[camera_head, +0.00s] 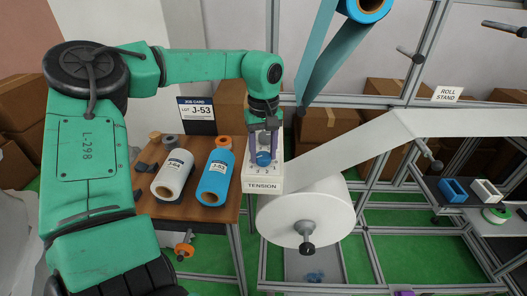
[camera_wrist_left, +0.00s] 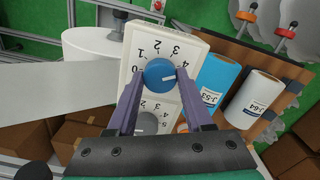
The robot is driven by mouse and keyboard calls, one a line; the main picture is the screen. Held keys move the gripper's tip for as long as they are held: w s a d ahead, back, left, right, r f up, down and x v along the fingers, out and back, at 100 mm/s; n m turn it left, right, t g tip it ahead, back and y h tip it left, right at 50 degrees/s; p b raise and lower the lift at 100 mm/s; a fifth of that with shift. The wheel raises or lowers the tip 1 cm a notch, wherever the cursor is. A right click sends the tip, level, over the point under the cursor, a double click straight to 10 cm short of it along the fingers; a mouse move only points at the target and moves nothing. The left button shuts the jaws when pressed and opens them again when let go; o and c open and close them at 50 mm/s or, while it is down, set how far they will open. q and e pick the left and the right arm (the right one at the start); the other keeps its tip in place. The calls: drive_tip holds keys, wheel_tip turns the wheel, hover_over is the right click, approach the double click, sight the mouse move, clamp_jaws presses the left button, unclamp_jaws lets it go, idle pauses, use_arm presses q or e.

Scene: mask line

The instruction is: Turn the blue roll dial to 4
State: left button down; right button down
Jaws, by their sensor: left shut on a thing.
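The blue roll dial (camera_wrist_left: 160,72) is on the white tension box, with printed numbers around it. My left gripper (camera_wrist_left: 154,76) is shut on this dial, one finger on each side. A short pale mark on the dial's face seems to point toward the right in the wrist view; I cannot tell exactly which number it meets. In the head view my left gripper (camera_head: 264,142) reaches down onto the blue dial (camera_head: 264,158) on the tension box (camera_head: 262,186). My right gripper is not in view.
A grey dial (camera_wrist_left: 152,114) sits beside the blue one on the same box. A white roll (camera_head: 172,176) and a blue roll (camera_head: 215,178) lie on the wooden table left of the box. A large white roll (camera_head: 308,212) and its web are close on the right.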

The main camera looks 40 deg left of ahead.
sight(263, 155)
use_arm(q)
drive_tip(key=shift+w+r, duration=0.15)
drive_tip(key=shift+r, duration=0.05)
drive_tip(key=shift+c, duration=1.5)
unclamp_jaws()
drive_tip(key=shift+a+f, duration=0.1)
drive_tip(key=shift+r, duration=0.4)
wheel_tip(263, 155, up, 14)
drive_tip(key=shift+f, duration=0.15)
